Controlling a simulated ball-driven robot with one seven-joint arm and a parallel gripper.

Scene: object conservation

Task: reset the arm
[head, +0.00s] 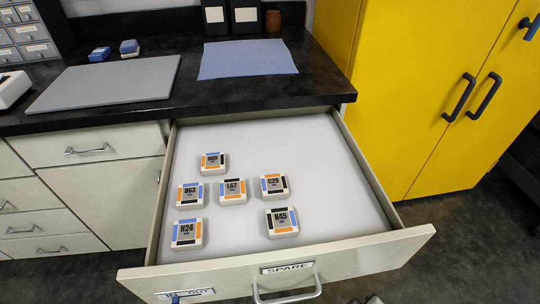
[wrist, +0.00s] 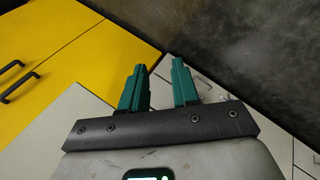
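My gripper (wrist: 160,78) shows in the wrist view, its two dark green fingers apart with nothing between them. It is open and empty. Behind the fingers are yellow cabinet doors, pale surfaces and a dark floor or wall area. My arm and gripper cannot be made out in the head view, so the gripper's distance from the drawer is unclear.
A drawer (head: 330,185) labelled SPARE stands pulled open, holding several white labelled blocks, including N45 (head: 281,222). Behind it, the black counter (head: 195,110) carries a grey board (head: 105,83) and a blue mat (head: 246,60). A yellow cabinet (head: 410,90) stands right.

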